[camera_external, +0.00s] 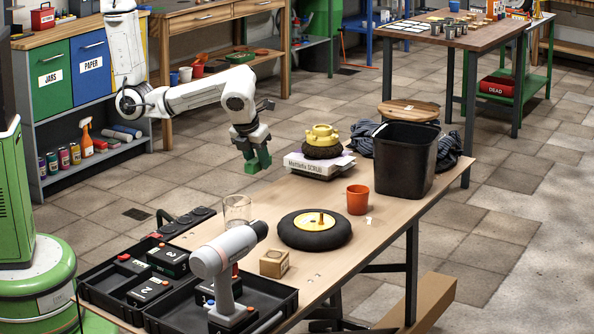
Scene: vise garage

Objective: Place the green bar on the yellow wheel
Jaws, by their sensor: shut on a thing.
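The green bar (263,158) is in my gripper (252,160), which is shut on it and points down above the far left edge of the table. The bar is small and partly covered by the fingers. The yellow wheel, a black tyre with a yellow hub (303,221), lies flat on the table, with a small upright peg at its middle. My gripper is above and to the left of the wheel, well apart from it.
A drinking glass (237,209), an orange cup (357,199), a small cardboard box (274,263) and a black bin (405,165) surround the wheel. A second yellow-hubbed piece (321,135) sits on stacked books (318,167). Black trays and a drill (226,258) fill the near end.

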